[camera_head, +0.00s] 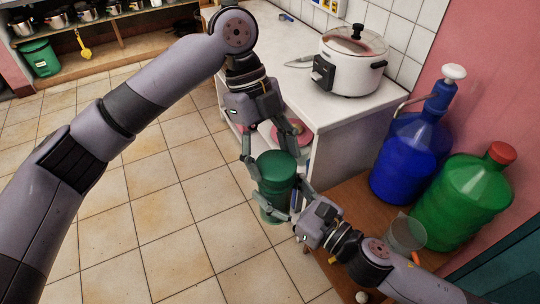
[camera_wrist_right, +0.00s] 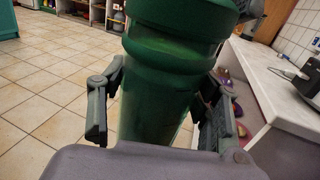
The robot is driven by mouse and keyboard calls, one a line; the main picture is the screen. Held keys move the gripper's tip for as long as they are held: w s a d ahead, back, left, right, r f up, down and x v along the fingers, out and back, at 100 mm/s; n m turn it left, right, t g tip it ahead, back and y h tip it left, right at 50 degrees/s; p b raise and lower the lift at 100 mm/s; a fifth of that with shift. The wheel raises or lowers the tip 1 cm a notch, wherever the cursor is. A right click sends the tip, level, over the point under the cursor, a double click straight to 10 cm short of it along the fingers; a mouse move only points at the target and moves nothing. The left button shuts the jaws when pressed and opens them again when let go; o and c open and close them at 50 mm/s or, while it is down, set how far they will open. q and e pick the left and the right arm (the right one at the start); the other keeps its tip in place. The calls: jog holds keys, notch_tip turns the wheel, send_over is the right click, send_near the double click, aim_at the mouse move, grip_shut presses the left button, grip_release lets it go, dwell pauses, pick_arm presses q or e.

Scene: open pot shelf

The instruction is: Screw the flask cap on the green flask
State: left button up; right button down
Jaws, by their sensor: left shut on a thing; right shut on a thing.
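The green flask (camera_head: 273,196) is upright in mid-air over the floor, beside the white counter. Its wide dark green cap (camera_head: 278,165) sits at the top, in line with the body; I cannot tell how tightly it is seated. My left gripper (camera_head: 272,148) comes from above and is shut on the cap, one finger on each side. My right gripper (camera_head: 284,203) comes from the lower right and is shut around the flask body. In the right wrist view the flask body (camera_wrist_right: 155,115) stands between both fingers; its upper part runs out of the frame.
A white counter (camera_head: 290,60) with a rice cooker (camera_head: 350,65) stands close behind the flask. A wooden stand (camera_head: 350,205) at right holds a blue jug (camera_head: 408,160), a green jug (camera_head: 460,205) and a clear cup (camera_head: 404,235). Tiled floor (camera_head: 150,215) at left is clear.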

pick_arm(q)
jog(key=m, duration=0.2)
jog(key=m+y, duration=0.1)
jog(key=m, duration=0.1)
jog(key=m+y, duration=0.1)
jog(key=m, duration=0.1)
jog(key=shift+w+d+g, duration=0.2)
jog(key=shift+d+g, duration=0.15)
jog(key=shift+g, duration=0.05)
jog(key=m+y, duration=0.1)
jog(key=m, duration=0.2)
jog(key=shift+d+y, duration=0.15)
jog(key=shift+y, duration=0.15)
jog(key=m, duration=0.2)
jog(key=m+y, duration=0.1)
jog(key=m, duration=0.1)
jog(key=m+t+y, duration=0.1)
jog(key=m, duration=0.1)
jog(key=shift+s+d, duration=0.15)
jog(key=shift+d, duration=0.1)
jog(key=m+t+y, duration=0.1)
jog(key=m, duration=0.3)
jog(key=shift+s+d, duration=0.15)
jog(key=o, duration=0.9)
jog(key=v, duration=0.7)
jog(key=shift+r, duration=0.15)
